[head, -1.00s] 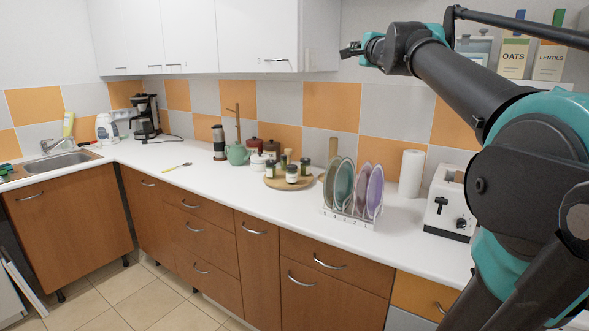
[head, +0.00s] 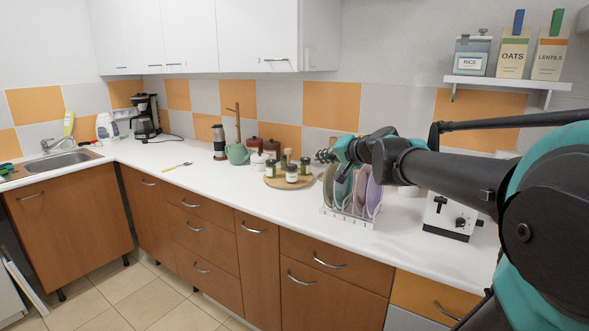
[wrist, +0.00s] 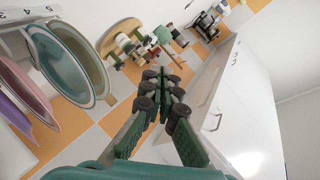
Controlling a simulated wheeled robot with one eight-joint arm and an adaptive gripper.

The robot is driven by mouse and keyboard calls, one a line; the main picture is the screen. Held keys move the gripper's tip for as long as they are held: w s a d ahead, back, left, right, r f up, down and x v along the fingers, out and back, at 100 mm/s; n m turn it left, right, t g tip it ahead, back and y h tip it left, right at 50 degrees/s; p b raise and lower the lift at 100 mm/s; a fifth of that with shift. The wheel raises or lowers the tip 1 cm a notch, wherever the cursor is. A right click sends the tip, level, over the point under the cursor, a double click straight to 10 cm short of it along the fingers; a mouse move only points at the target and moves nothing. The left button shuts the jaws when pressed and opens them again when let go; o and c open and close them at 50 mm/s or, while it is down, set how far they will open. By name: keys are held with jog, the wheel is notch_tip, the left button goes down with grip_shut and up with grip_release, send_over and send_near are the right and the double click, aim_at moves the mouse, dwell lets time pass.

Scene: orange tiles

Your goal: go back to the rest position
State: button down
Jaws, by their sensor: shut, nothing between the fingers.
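My gripper (head: 326,156) is in front of the upper part of the plates in the head view, at the end of my lowered arm. In the wrist view my gripper (wrist: 163,88) has its two green fingers together at the tips, with nothing between them. The view is tilted there, and the plates lie to the left, apart from the fingers. My arm hides part of the plates and the paper towel roll in the head view.
A dish rack (head: 347,218) with several plates (head: 374,193) stands on the white counter (head: 225,192). A toaster (head: 447,217) is to its right. A round wooden board (head: 272,184) with jars is to its left. A shelf (head: 505,82) holds boxes. The upper cabinets (head: 240,38) overhang.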

jog(key=s+d+f+n+g+h, duration=0.1)
jog(key=s+d+f+g+h, duration=0.1)
jog(key=s+f, duration=0.6)
jog(key=s+d+f+n+g+h, duration=0.2)
jog(key=s+d+f, duration=0.3)
jog(key=s+f, duration=0.4)
jog(key=s+d+f+n+g+h, duration=0.2)
jog(key=s+f, duration=0.6)
jog(key=f, duration=1)
jog(key=shift+s+d+g+h, duration=0.15)
jog(key=shift+d+g+h, duration=0.6)
jog(key=shift+d, duration=0.2)
